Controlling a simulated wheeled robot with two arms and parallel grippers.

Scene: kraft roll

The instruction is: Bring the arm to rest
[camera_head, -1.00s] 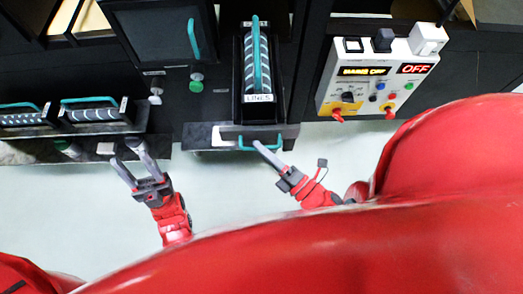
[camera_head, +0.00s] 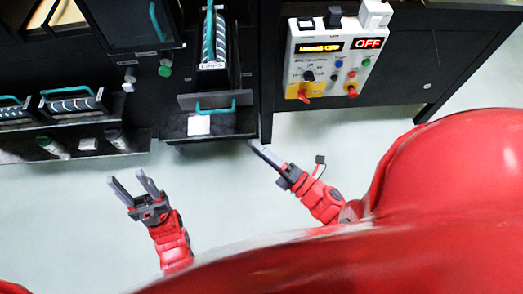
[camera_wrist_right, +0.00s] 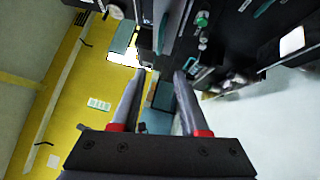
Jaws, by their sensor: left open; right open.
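My left gripper (camera_head: 135,186) is open and empty over the pale floor, below the dark shelf at left in the head view. My right gripper (camera_head: 262,152) is near the lower right corner of the dark drawer unit, apart from its teal handle (camera_head: 215,111). In the right wrist view my right gripper (camera_wrist_right: 157,75) shows two grey fingers spread apart with nothing between them. Both red arms come up from the bottom of the head view, partly hidden by my red body.
A dark machine front holds a roll cartridge (camera_head: 212,45) and a lower shelf with teal-handled cartridges (camera_head: 73,103). A control box (camera_head: 333,58) with an "OFF" display stands at right. A white card (camera_head: 199,125) lies on the drawer unit. The floor (camera_head: 210,190) between the arms is clear.

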